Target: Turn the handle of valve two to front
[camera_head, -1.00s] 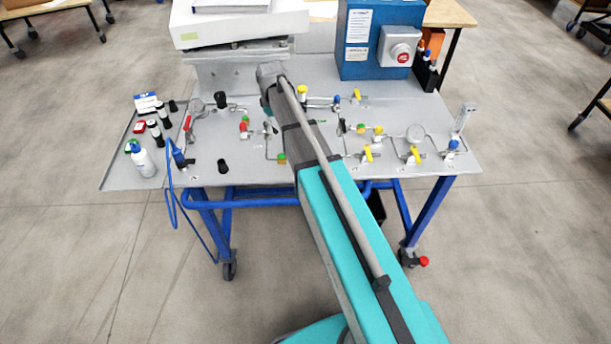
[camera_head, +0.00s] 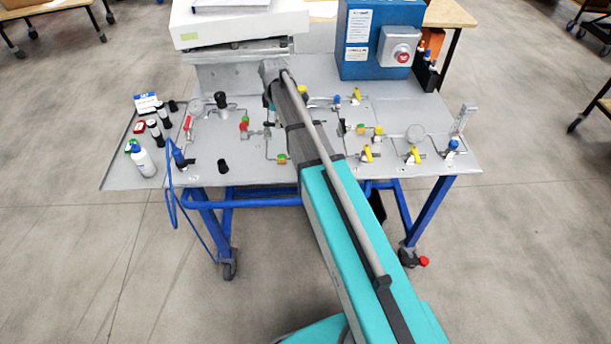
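The analyser panel (camera_head: 330,178) carries several valves with yellow handles. One yellow handle (camera_head: 367,153) and another yellow handle (camera_head: 414,155) are near the front right. A further yellow handle (camera_head: 357,96) is farther back. A yellow part (camera_head: 302,91) shows right beside my arm. No readable label shows which one is valve two. My arm reaches over the middle of the panel and covers part of it. My gripper is hidden behind my arm, so its opening and any contact cannot be seen.
A blue box (camera_head: 365,60) with a red button and a white instrument (camera_head: 238,26) stand at the back. A red-handled valve (camera_head: 188,122) and a spray bottle (camera_head: 140,160) are on the left. Black knobs and thin pipes stand up from the panel.

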